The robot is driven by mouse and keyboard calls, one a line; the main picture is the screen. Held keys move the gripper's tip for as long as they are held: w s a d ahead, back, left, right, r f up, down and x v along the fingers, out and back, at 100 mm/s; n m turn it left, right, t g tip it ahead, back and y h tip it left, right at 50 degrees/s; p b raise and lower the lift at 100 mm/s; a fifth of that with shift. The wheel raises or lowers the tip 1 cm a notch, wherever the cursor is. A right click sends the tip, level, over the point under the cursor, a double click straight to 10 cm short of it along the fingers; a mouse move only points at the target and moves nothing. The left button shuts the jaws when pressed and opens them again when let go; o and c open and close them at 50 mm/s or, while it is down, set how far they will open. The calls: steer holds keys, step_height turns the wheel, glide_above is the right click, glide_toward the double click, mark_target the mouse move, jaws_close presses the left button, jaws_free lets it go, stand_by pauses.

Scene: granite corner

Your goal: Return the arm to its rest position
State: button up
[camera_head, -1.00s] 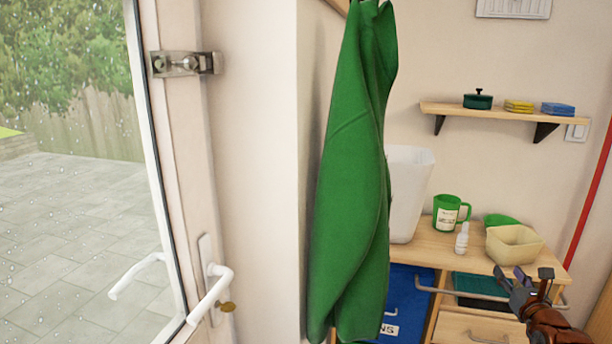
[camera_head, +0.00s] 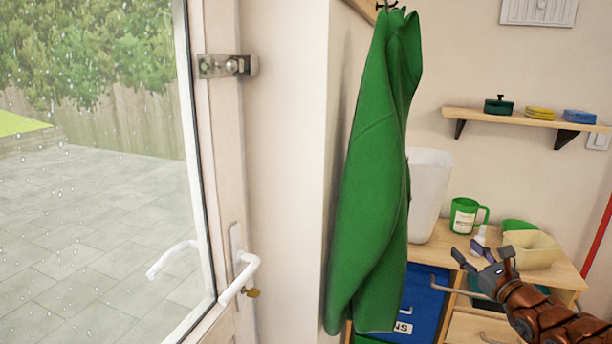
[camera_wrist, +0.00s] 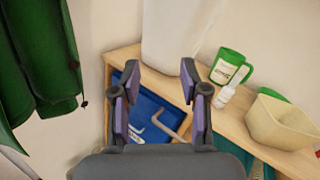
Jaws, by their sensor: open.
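My gripper (camera_head: 484,262) is at the lower right of the head view, on my brown arm (camera_head: 545,315). Its fingers are apart with nothing between them. It appears in front of the wooden cabinet (camera_head: 447,247) and overlaps the small white bottle in the picture. In the wrist view my gripper (camera_wrist: 160,98) shows two purple-padded fingers spread apart. Behind them are a blue drawer front (camera_wrist: 152,108) and its handle (camera_wrist: 172,131). The gripper holds nothing.
A green cloth (camera_head: 375,190) hangs from a hook at centre. A glass door with a white handle (camera_head: 240,277) is at left. On the cabinet stand a white bin (camera_head: 428,195), a green mug (camera_head: 464,216), a bottle (camera_wrist: 226,94) and a cream bowl (camera_head: 532,250). A shelf (camera_head: 515,117) is above.

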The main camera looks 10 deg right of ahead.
steer(key=a+r+n+g+y, duration=0.25)
steer(key=a+n+y, duration=0.2)
steer(key=a, duration=0.55)
steer(key=a+r+n+g+y, duration=0.1)
steer(key=a+r+n+y, duration=0.3)
steer(key=a, duration=0.7)
steer(key=s+a+f+n+g+y+p, duration=0.1)
steer(key=s+a+n+g+y, duration=0.1)
steer(key=s+a+n+g, duration=0.45)
steer(key=s+a+f+n+g+y+p, duration=0.15)
steer(key=s+a+n, duration=0.25)
steer(key=a, duration=0.6)
steer(key=s+a+f+n+g+h, duration=0.2)
steer(key=s+a+f+n+g, duration=0.15)
steer(key=s, duration=0.45)
steer(key=s+a+f+n+g+h, duration=0.2)
steer(key=s+n+g+h, duration=0.15)
steer(key=s, duration=0.45)
steer(key=s+d+f+n+g+h+p, duration=0.1)
steer(key=s+d+n+h, duration=0.4)
steer(key=s+d, duration=0.6)
steer(key=d+g+h+p, duration=0.1)
steer(key=h, duration=0.1)
steer(key=shift+d+f+n+h, duration=0.25)
steer(key=shift+d+n+h, duration=0.05)
steer(key=shift+d+h, duration=0.05)
